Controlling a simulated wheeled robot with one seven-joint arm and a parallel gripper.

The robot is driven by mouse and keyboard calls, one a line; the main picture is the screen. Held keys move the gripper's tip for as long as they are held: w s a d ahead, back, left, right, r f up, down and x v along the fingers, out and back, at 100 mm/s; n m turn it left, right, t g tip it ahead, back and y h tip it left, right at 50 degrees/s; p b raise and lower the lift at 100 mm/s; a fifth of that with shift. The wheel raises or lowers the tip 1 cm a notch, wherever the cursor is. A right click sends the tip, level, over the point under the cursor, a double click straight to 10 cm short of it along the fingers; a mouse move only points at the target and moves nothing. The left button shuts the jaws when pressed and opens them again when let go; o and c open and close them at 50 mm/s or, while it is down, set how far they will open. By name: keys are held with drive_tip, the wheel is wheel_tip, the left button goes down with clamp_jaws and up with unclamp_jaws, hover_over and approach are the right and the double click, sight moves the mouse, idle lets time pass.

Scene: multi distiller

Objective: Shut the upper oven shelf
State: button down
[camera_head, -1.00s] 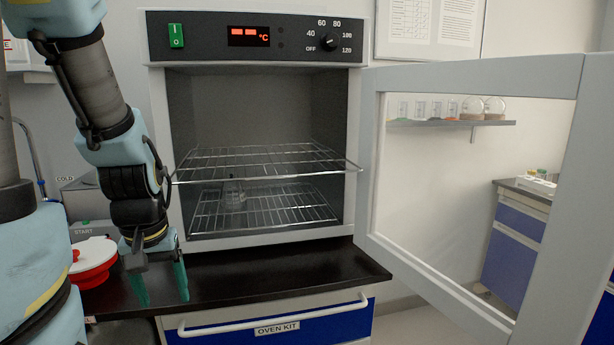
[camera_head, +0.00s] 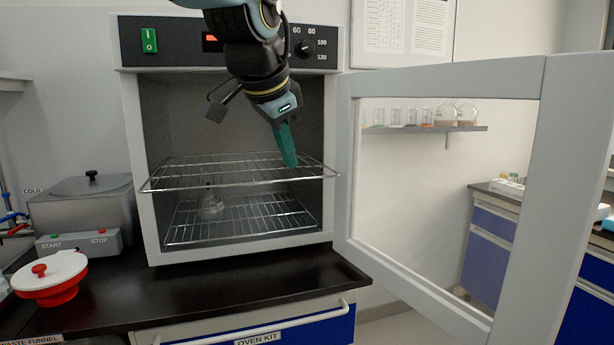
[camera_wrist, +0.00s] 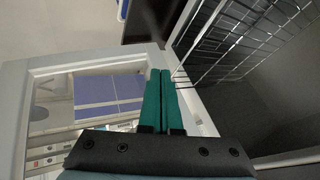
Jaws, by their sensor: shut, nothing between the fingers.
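The upper oven shelf (camera_head: 240,174) is a wire rack pulled partly out, its front edge sticking out past the oven opening. My gripper (camera_head: 292,164) is shut and empty, its green fingers pointing down by the right part of the upper shelf. I cannot tell if the fingertips touch the wires. In the wrist view the two green fingers (camera_wrist: 162,74) lie together, with the rack's wires (camera_wrist: 228,45) beyond their tips to the right. The oven (camera_head: 130,165) stands on a black counter with its door open.
The glass-windowed door (camera_head: 343,150) swings out to the right of the opening. A red and white funnel (camera_head: 50,277) and a grey bath (camera_head: 80,205) stand at left.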

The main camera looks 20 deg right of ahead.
drive_tip(key=w+d+f+m+p, duration=0.1)
drive_tip(key=w+d+f+p, duration=0.2)
drive_tip(key=w+d+f, duration=0.2)
drive_tip(key=shift+w+d+f+h, duration=0.3)
drive_tip(key=shift+w+d+h, duration=0.1)
drive_tip(key=shift+w+d, duration=0.35)
drive_tip(key=shift+s, duration=0.1)
